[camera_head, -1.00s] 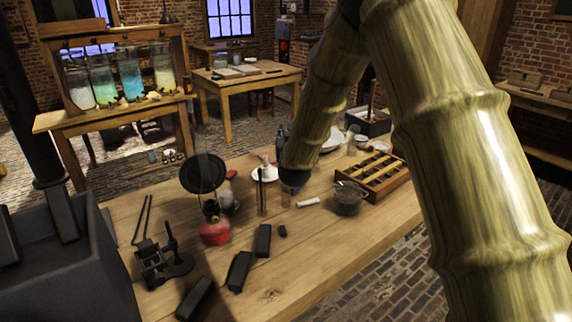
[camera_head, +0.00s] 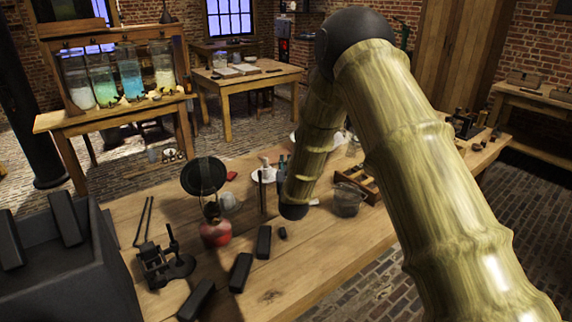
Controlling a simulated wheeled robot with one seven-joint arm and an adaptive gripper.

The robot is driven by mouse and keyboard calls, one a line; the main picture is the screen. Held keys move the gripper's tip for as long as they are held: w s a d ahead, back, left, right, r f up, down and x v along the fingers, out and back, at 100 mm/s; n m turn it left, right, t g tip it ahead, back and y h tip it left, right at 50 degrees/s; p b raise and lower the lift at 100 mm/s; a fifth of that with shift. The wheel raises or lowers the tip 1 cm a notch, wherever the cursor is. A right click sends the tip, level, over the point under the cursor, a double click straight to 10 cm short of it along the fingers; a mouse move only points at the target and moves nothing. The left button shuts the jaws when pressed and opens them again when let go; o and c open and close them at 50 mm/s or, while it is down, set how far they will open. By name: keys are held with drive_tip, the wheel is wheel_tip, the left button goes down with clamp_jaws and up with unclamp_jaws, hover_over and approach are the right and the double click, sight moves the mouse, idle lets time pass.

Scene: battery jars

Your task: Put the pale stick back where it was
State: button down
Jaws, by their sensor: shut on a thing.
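A short pale stick (camera_head: 314,202) shows only as a small light piece on the wooden table (camera_head: 325,235), at the right of the dark end of my forearm. The rest of it is hidden behind that dark end. My gripper is not visible; my bamboo-patterned forearm and its rounded dark joint cover the place, so I cannot see its jaws or anything in them. An upright thin rod (camera_head: 262,190) stands to the left of my forearm.
A red-based lamp (camera_head: 215,233) with a dark disc (camera_head: 203,176) stands left of my forearm. Black blocks (camera_head: 264,241) lie along the near edge. A metal apparatus (camera_head: 166,262) stands at the left. A white dish (camera_head: 264,174) is behind. Bare table lies at the near right.

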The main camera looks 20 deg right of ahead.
drive_tip(key=shift+f, duration=0.1)
drive_tip(key=c, duration=1.5)
unclamp_jaws()
drive_tip(key=s+a+b, duration=0.2)
drive_tip(key=s, duration=0.9)
drive_tip(key=shift+s+a, duration=0.2)
drive_tip(key=shift+s, duration=0.2)
